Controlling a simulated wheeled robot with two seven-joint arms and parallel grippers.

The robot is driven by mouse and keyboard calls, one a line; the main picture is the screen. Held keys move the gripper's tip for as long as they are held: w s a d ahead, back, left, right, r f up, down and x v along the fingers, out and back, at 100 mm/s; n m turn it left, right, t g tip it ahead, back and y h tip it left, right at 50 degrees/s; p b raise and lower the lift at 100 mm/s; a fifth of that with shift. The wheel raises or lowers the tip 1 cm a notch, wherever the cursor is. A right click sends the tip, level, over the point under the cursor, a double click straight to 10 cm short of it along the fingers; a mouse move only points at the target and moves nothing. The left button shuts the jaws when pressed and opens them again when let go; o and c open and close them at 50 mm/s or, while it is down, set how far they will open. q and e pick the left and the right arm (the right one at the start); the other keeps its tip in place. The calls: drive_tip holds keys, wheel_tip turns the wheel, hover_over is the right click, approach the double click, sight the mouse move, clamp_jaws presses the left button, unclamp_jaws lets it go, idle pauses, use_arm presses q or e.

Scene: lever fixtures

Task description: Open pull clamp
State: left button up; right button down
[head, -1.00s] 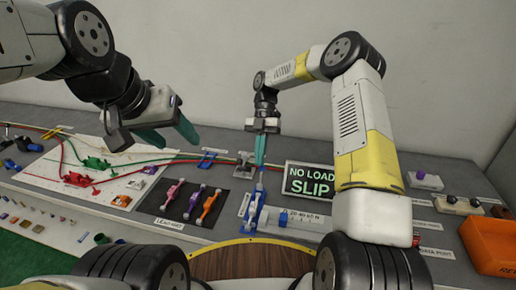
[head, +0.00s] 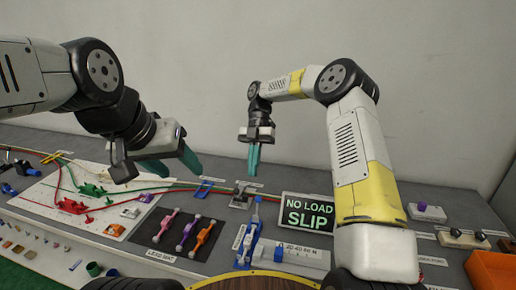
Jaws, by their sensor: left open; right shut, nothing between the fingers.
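A blue lever fixture (head: 252,232) stands beside a white scale marked in N, just left of the display reading "NO LOAD SLIP" (head: 308,213). It appears to be the pull clamp; its lever stands roughly upright, and I cannot tell whether its jaw is open. My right gripper (head: 254,160) is shut and empty, pointing down above and behind the blue fixture, apart from it. My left gripper (head: 157,165) is open and empty, with its teal fingers spread, in the air above the left part of the bench.
A white board (head: 40,195) with red and green clips lies to the left. A small metal block (head: 241,194) sits behind the blue fixture. An orange bin (head: 490,275) is at the right edge.

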drive_tip(key=w+d+r, duration=0.1)
drive_tip(key=w+r, duration=0.2)
drive_tip(key=w, duration=0.2)
drive_tip(key=shift+w+d, duration=0.2)
drive_tip(key=shift+d, duration=0.1)
